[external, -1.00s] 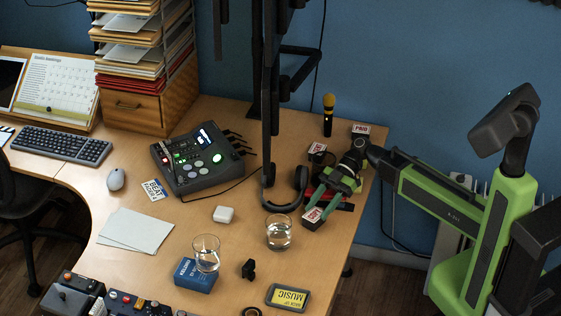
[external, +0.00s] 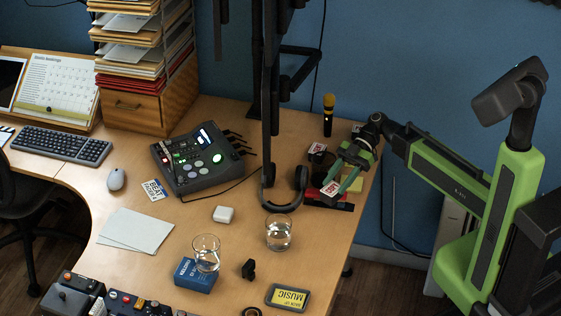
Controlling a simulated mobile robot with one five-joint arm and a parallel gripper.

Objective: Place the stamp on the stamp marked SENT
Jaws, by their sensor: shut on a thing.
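My gripper (external: 341,178), with green fingers, is shut on a stamp (external: 330,189) with a white label and red lettering. The stamp is tilted and appears lifted above a red and black tray-like item (external: 341,205) at the right of the desk. A second stamp (external: 317,149) with a similar label stands behind and left of my gripper. A third stamp (external: 357,127) stands farther back and is mostly hidden by my arm. The labels are too small to tell which one reads SENT.

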